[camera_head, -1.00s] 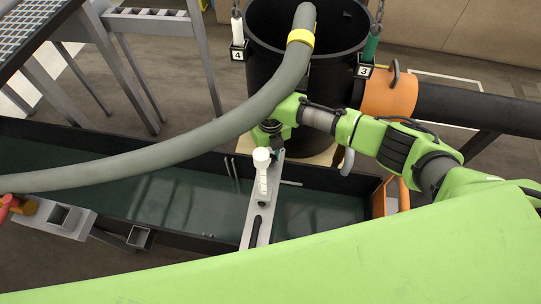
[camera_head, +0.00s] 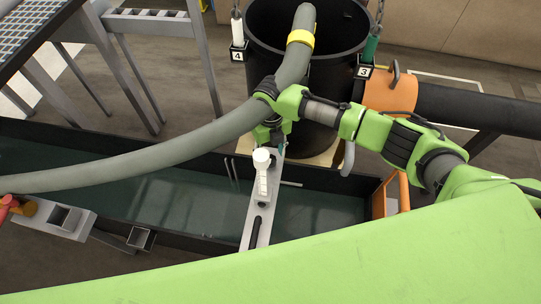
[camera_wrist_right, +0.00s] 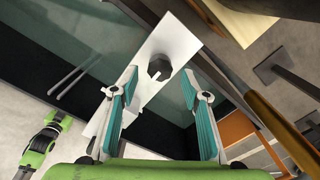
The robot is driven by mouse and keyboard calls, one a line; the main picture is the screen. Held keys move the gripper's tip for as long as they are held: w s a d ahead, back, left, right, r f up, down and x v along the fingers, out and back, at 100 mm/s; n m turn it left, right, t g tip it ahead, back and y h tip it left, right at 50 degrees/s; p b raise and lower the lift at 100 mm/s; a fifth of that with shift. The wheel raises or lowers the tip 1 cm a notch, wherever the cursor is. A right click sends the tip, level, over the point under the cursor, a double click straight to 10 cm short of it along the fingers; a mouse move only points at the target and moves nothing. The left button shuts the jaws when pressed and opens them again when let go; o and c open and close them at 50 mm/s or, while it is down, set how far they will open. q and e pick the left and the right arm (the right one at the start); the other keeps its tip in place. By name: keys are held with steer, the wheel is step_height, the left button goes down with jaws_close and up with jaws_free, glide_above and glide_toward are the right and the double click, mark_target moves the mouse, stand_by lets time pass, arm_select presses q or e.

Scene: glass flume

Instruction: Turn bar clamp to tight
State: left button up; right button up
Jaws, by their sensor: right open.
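A pale grey bar (camera_head: 256,216) lies across the dark flume, with a white upright piece (camera_head: 262,160) on it. In the right wrist view the bar (camera_wrist_right: 178,45) carries a dark round knob (camera_wrist_right: 160,68) with a light slot or marker, which looks like the bar clamp. My right gripper (camera_wrist_right: 160,84) is open, with its teal-padded fingers spread on either side of the knob and apart from it. In the head view my right gripper (camera_head: 275,136) is over the bar's far end, mostly hidden by its own wrist.
A thick grey hose (camera_head: 150,164) runs over the flume (camera_head: 330,205) to a black tank (camera_head: 335,75) behind my right wrist. An orange frame (camera_head: 403,190) stands at the flume's right end. Thin rods (camera_wrist_right: 74,77) show beside the bar.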

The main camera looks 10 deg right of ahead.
step_height(320, 180, up, 9)
stand_by(0.3)
stand_by(0.4)
